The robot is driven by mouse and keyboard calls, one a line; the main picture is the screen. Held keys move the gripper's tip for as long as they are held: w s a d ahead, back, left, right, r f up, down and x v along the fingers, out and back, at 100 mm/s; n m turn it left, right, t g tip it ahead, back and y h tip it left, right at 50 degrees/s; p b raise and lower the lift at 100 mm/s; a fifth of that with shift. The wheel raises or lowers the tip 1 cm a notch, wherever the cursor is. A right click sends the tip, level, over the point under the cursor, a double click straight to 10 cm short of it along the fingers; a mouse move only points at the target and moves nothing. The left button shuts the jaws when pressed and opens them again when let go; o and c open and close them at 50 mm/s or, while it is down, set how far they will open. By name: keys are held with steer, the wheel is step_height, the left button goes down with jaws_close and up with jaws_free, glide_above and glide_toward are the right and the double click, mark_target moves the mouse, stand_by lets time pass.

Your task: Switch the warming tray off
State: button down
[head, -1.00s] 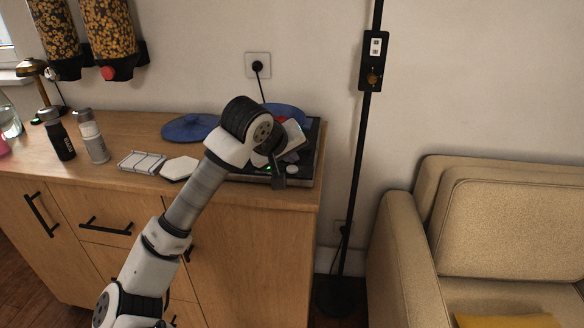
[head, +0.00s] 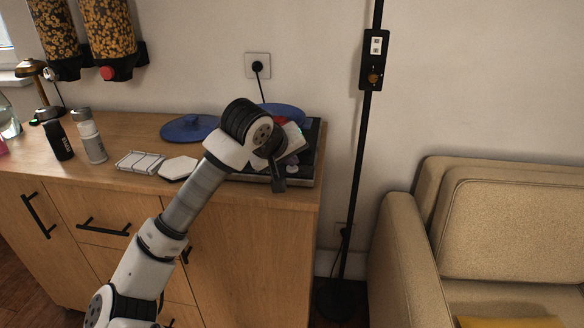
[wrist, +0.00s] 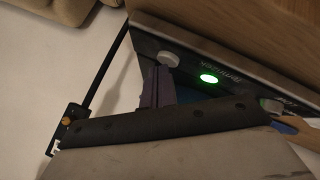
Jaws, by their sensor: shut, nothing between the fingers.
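The warming tray (head: 304,172) is a dark, flat appliance at the right end of the wooden sideboard. In the wrist view its front panel (wrist: 235,82) shows a lit green lamp (wrist: 209,78), a pale round knob (wrist: 168,58) and a second pale knob (wrist: 272,105). My gripper (head: 278,184) is shut and empty at the tray's front edge. In the wrist view its dark fingers (wrist: 157,86) are close to the first knob; I cannot tell whether they touch it. My wrist hides part of the tray in the head view.
A blue lid (head: 188,128), a white hexagonal tile (head: 178,168) and a wire rack (head: 140,162) lie left of the tray. Two bottles stand further left. A black lamp pole (head: 355,180) and a beige sofa (head: 480,215) are to the right.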

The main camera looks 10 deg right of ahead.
mark_target(290, 170)
steer(key=shift+f, duration=0.25)
steer(key=shift+r, duration=0.8)
steer(key=shift+r+p, duration=1.25)
steer(key=shift+r, duration=1.75)
